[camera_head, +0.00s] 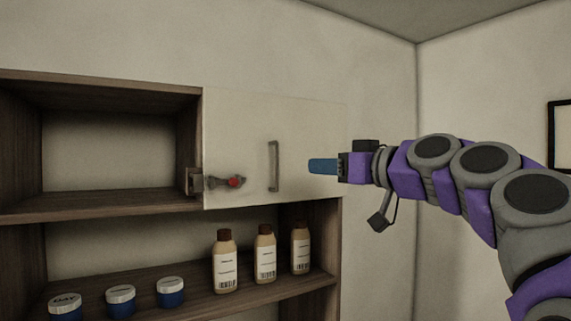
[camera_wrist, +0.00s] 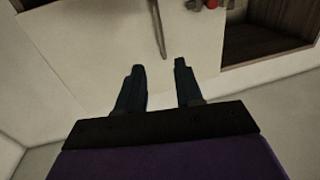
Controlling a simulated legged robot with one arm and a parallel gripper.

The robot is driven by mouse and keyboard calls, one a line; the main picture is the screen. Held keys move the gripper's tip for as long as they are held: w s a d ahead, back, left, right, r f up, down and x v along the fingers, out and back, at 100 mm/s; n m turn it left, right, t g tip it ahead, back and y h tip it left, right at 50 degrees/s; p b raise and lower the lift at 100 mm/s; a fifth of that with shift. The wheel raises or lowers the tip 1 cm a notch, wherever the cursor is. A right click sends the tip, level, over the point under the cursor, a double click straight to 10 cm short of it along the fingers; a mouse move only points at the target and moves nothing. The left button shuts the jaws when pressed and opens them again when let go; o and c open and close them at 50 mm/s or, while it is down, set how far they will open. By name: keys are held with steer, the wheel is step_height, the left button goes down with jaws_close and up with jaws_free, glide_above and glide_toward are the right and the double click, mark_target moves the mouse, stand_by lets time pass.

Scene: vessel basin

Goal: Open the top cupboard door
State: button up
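The cream top cupboard door (camera_head: 305,130) is shut flat on the upper cabinet. A grey vertical handle (camera_head: 273,166) is fixed on it, and the handle also shows at the top of the wrist view (camera_wrist: 158,28). A grey latch with a red knob (camera_head: 235,183) sits at the door's lower left edge and reaches to a bracket on the cabinet side; it is partly cut off in the wrist view (camera_wrist: 211,4). My gripper (camera_head: 311,166) is to the right of the handle, apart from it. In the wrist view its fingers (camera_wrist: 160,67) are spread and empty, with the handle beyond the gap.
An open empty shelf (camera_head: 110,202) is left of the door. On the lower shelf (camera_head: 250,304) stand several brown-capped bottles (camera_head: 265,255) and blue jars (camera_head: 121,302). A wall corner and a framed picture (camera_head: 561,136) are at right.

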mark_target(281, 165)
steer(key=shift+f+p+x, duration=0.2)
steer(key=shift+p+x, duration=1.3)
steer(key=shift+x, duration=5.3)
steer(key=shift+s+a, duration=0.1)
jaws_close()
steer(key=shift+r, duration=0.1)
